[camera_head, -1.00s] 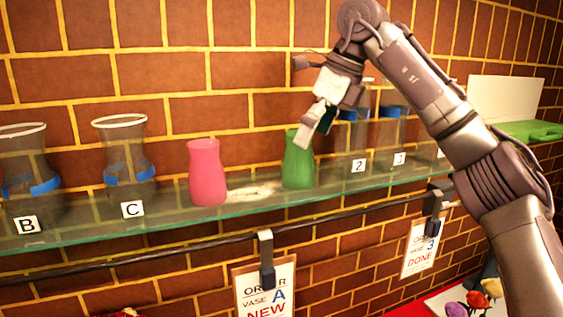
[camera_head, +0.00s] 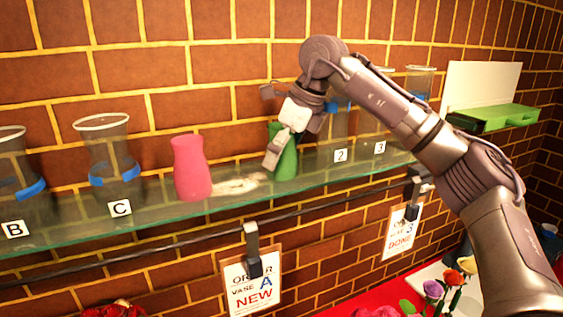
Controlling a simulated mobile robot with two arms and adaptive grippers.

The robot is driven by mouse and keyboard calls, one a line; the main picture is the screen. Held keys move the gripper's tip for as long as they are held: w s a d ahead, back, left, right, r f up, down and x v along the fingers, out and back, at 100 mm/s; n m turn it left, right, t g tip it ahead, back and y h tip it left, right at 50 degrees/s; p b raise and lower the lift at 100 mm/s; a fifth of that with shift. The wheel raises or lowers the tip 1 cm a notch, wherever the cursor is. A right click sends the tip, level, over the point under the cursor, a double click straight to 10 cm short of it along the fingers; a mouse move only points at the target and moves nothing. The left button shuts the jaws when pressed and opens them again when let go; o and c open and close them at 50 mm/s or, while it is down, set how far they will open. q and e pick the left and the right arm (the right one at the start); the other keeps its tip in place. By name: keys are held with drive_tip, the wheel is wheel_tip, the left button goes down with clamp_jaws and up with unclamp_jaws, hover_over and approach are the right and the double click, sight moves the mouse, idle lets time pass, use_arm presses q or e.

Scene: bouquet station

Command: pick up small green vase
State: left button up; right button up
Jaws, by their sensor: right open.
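The small green vase (camera_head: 287,163) stands upright on the glass shelf (camera_head: 150,212), to the right of the pink vase. My right gripper (camera_head: 272,158) is open, with its fingers pointing down in front of the vase's left side. The gripper and wrist cover part of the vase's upper body and rim. I cannot tell whether a finger touches it. My left gripper is not in view.
A pink vase (camera_head: 191,168) stands left of the green one. Clear vases with blue bands, such as the one labelled C (camera_head: 107,160), stand at the left, others at the right. Order cards (camera_head: 250,286) hang below. A green box (camera_head: 492,118) lies at far right.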

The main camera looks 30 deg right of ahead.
drive_tip(key=c, duration=1.8)
drive_tip(key=shift+o, duration=0.2)
drive_tip(key=shift+r, duration=0.1)
